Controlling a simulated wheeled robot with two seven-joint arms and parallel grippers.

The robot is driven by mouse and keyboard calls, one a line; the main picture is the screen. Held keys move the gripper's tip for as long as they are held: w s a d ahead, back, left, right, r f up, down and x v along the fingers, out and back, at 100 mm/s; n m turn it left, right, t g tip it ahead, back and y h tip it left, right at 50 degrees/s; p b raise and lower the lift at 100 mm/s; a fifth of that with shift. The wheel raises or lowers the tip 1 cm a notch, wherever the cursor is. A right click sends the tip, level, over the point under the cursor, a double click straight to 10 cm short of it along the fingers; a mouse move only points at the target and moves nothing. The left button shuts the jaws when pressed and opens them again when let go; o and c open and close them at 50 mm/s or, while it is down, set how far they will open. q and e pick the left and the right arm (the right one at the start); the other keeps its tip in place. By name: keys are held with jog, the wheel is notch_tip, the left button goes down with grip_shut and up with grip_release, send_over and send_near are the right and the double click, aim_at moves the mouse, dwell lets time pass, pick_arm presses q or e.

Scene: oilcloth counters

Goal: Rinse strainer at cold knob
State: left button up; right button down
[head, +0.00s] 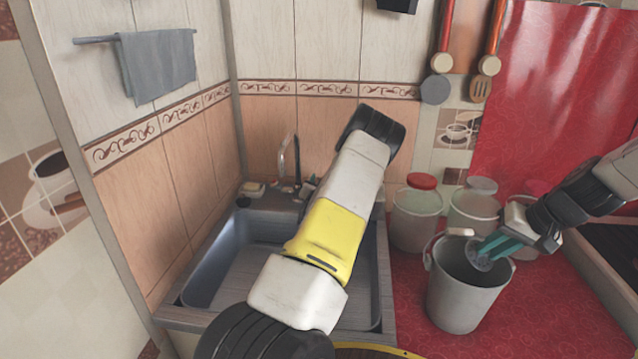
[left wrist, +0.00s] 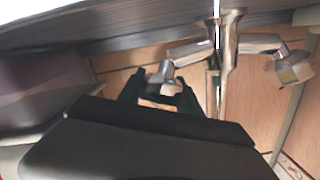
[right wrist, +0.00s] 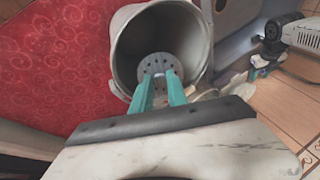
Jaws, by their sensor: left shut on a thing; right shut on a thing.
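The strainer, a grey round disc with holes, is in my right gripper (head: 492,247). The strainer (head: 477,258) is at the mouth of a grey bucket (head: 462,308); how deep it sits is hard to tell. In the right wrist view the teal fingers are shut on the strainer (right wrist: 157,67). In the left wrist view my left gripper (left wrist: 168,88) is shut around one grey tap knob (left wrist: 165,76); no cold mark shows. The other tap knob (left wrist: 292,68) is free. In the head view my left arm hides most of this gripper and part of the tap (head: 296,160).
The sink (head: 220,275) lies below my left arm. Lidded tubs (head: 417,222) stand behind the bucket on the red oilcloth (head: 540,310). A grey towel (head: 158,65) hangs on the left wall. Utensils (head: 439,62) hang at the back. Oilcloth right of the bucket is clear.

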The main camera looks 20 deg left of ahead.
pick_arm(q)
jog(key=shift+d+f+m+h, duration=0.1)
jog(key=shift+d+m+h, duration=0.05)
jog(key=shift+m+h, duration=0.3)
jog(key=o, duration=1.3)
jog(key=v, duration=1.2)
pick_arm(e)
jog(key=shift+r, duration=0.15)
